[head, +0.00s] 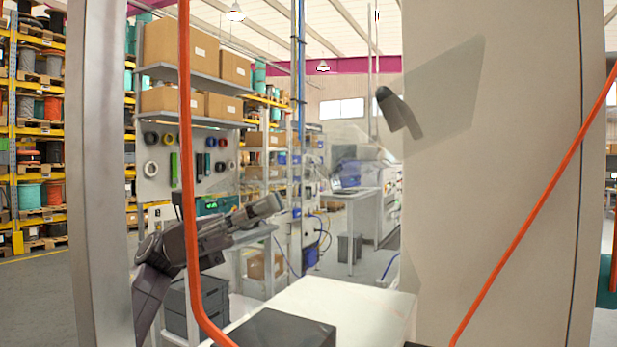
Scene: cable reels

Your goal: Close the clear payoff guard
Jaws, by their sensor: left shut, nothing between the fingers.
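I cannot tell for sure which thing is the payoff guard. An orange-red tube (187,150) runs down close in front of me and bends at the bottom; another orange-red length (535,212) slants across the right side. I cannot make out a clear pane between them. A hazy, see-through hood (352,143) stands over a machine farther back. My left gripper (276,203) is shut and empty, raised left of centre behind the orange tube and apart from the hood. My right gripper cannot be made out.
A large beige panel (495,220) fills the right, with a dark rounded part (397,110) at its left edge. A grey post (96,170) stands at left. A white surface (325,303) with a dark block (280,328) lies below. Shelves with boxes (180,45) stand behind.

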